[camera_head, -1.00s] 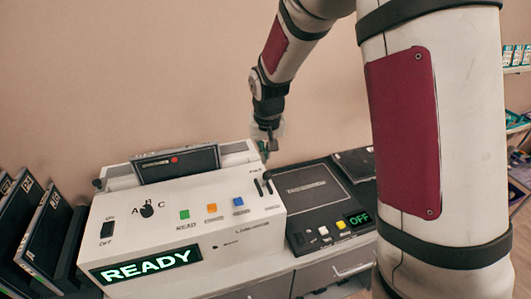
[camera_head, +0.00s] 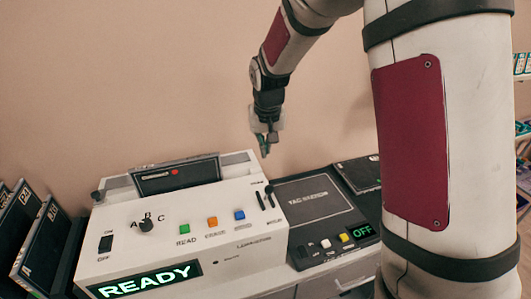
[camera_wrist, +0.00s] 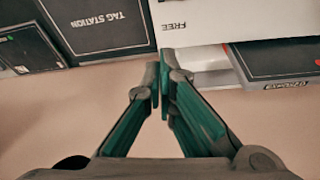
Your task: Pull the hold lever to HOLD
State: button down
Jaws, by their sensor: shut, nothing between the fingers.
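The white console (camera_head: 215,262) shows a lit READY sign (camera_head: 148,280). Near its back right corner are two dark slots, with a small dark knob, apparently the hold lever (camera_head: 269,189), by the right one. The lever's exact setting is too small to read. My gripper (camera_head: 265,152) is above and behind that corner, apart from the lever. In the wrist view my gripper (camera_wrist: 160,85) is shut and empty, its fingertips near the console's edge. The word FREE (camera_wrist: 173,27) shows upside down there on the white top; the lever does not show there.
A black unit (camera_head: 310,205) with an OFF display stands right of the console. Dark panels (camera_head: 40,240) stand at the left. The wall is behind; free air surrounds my gripper.

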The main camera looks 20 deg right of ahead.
jog(key=s+r, duration=0.6)
jog(key=s, duration=0.2)
jog(key=shift+a, duration=0.3)
jog(key=s+r+n+t, duration=0.1)
jog(key=s+r, duration=0.4)
jog(key=s, duration=0.6)
jog(key=s+r+t, duration=0.1)
jog(key=s+r, duration=0.3)
jog(key=s, duration=0.7)
jog(key=shift+s+a+r+n+y, duration=0.15)
jog(key=shift+s+r+n+y, duration=0.15)
jog(key=shift+r+n, duration=0.1)
